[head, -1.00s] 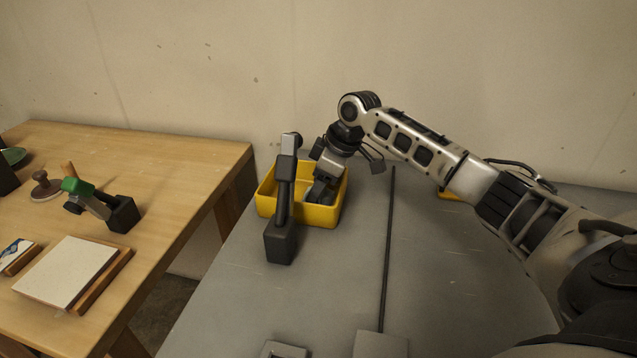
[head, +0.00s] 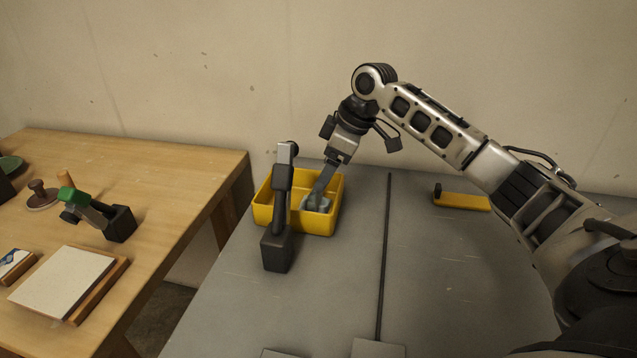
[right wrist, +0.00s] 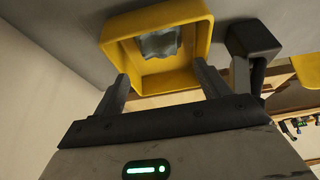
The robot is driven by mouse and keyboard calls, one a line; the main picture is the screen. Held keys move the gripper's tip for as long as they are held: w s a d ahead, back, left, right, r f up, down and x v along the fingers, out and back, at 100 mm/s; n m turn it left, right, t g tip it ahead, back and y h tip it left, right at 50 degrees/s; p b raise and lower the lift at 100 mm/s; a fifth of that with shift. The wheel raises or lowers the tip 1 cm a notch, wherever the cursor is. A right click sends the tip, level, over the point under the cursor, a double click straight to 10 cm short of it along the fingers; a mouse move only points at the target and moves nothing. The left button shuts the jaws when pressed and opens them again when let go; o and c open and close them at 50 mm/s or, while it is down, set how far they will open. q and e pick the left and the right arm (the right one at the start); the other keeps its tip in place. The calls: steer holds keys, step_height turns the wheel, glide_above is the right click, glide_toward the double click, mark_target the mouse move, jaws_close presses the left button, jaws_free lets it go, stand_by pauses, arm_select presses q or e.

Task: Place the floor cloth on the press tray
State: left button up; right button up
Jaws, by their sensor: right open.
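The floor cloth appears to be the crumpled grey-blue piece (head: 317,204) in the right part of the yellow bin (head: 318,228). In the right wrist view the cloth (right wrist: 158,43) lies inside the yellow bin (right wrist: 188,78). My right gripper (head: 322,190) is over the bin at the cloth. Its two fingers (right wrist: 160,88) are spread, with nothing held between them; whether they touch the cloth is unclear. I cannot tell for certain which thing is the press tray; the yellow bin may be it. My left gripper is out of view.
A dark upright lever (head: 278,245) stands just in front of the bin. A thin dark rod (head: 385,260) crosses the grey table (head: 310,310). A yellow piece (head: 463,201) lies at the back right. A wooden table (head: 165,175) with several tools stands left.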

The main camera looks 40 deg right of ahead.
steer(key=shift+v, duration=2.4)
